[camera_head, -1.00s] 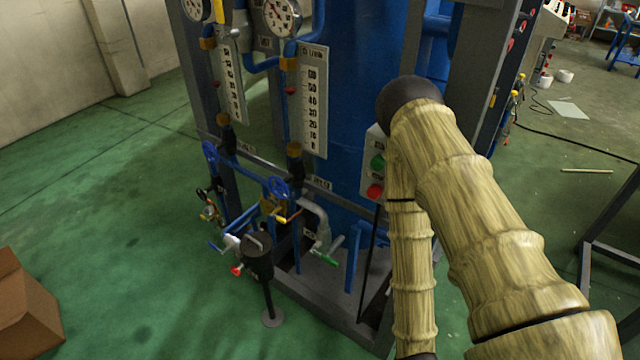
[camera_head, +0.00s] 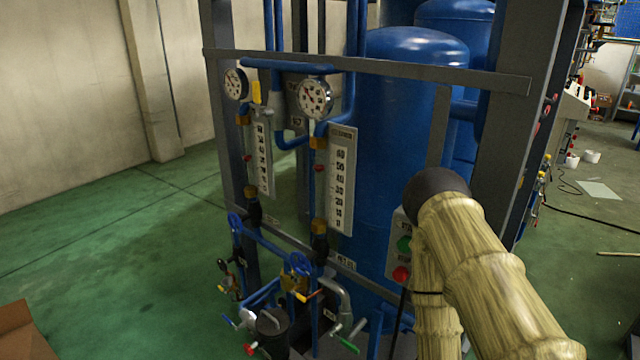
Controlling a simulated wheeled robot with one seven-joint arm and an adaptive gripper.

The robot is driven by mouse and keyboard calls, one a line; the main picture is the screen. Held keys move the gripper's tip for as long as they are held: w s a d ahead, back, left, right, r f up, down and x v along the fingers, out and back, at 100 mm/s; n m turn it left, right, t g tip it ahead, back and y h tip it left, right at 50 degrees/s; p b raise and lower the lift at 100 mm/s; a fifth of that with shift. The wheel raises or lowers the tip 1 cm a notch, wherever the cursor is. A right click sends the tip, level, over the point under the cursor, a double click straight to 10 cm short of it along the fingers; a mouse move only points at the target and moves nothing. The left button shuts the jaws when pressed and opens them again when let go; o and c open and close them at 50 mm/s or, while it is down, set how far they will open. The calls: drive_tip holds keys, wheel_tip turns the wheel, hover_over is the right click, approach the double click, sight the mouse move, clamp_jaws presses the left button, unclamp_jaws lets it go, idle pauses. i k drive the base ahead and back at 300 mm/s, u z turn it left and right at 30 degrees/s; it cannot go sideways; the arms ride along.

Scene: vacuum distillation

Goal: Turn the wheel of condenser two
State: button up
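Small labels are too blurred for me to tell which wheel belongs to condenser two. My arm, in a straw-coloured cover, fills the lower right in front of the rig. Its end and my gripper are out of view. Nothing is seen touching either wheel.
A control box (camera_head: 399,245) with green and red buttons is partly behind my arm. Several small-handled valves and a dark cylindrical pot (camera_head: 272,325) crowd the rig's lower front. A cardboard box (camera_head: 20,330) lies at the lower left. Green floor (camera_head: 110,240) is clear to the left.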

sight(301, 263)
drive_tip(key=u, duration=0.5)
drive_tip(key=k, duration=1.2)
drive_tip(key=u, duration=0.6)
drive_tip(key=i, duration=1.35)
drive_tip(key=z, duration=0.35)
